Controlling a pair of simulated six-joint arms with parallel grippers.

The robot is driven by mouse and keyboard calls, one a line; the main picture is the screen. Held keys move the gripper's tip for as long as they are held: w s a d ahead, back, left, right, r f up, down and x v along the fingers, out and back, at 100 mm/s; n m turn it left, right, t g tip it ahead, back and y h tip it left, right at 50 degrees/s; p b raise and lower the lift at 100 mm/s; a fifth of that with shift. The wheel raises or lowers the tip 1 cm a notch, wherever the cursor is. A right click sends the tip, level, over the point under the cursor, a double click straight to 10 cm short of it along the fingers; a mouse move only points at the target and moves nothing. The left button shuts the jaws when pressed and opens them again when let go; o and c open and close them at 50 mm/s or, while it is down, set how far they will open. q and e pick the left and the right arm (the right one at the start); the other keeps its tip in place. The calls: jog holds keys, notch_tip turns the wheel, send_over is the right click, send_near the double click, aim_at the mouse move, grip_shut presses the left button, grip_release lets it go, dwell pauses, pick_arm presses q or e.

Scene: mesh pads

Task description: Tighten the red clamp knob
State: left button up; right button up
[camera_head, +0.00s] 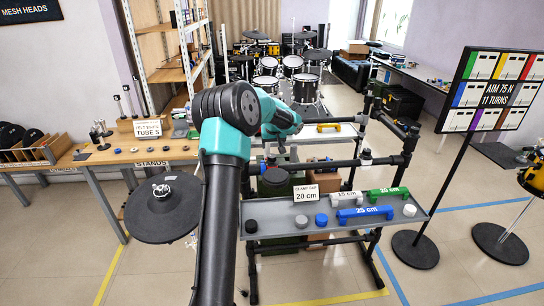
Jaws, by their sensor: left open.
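A black tubular rack (407,145) with rails and clamps stands in the middle of the camera_head view. I cannot make out a red clamp knob on it; my left arm hides part of the rack. My left arm rises from the bottom and bends right, ending over the rack's upper rail. My left gripper (282,143) is open, small and dark beyond the teal wrist; I see nothing held in it. My right gripper is not in view. A sign (500,92) reads "AIM 75 N 11 TURNS".
A grey tray (275,216) on the rack holds a blue 25 cm bar (364,215), a green 20 cm bar (388,193), a white 15 cm bar (346,198) and several caps. A round black pad (164,208) stands left. A wooden bench (180,152) is behind it.

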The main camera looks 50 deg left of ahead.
aim_at(271, 156)
pick_arm(q)
jog(key=x, duration=0.9)
jog(key=shift+s, duration=0.1)
jog(key=c, duration=0.9)
jog(key=shift+m, duration=0.3)
jog(key=m+h, duration=0.1)
jog(key=m, duration=0.1)
jog(key=m+t, duration=0.1)
jog(key=m, duration=0.2)
jog(key=shift+s+a+r+m+t+h, duration=0.1)
jog(key=shift+a+m+t+h, duration=0.05)
jog(key=shift+m+t+h, duration=0.2)
jog(key=m+h, duration=0.2)
jog(key=m, duration=0.3)
jog(key=shift+a+m, duration=0.1)
jog(key=shift+m, duration=0.25)
jog(key=shift+h, duration=0.25)
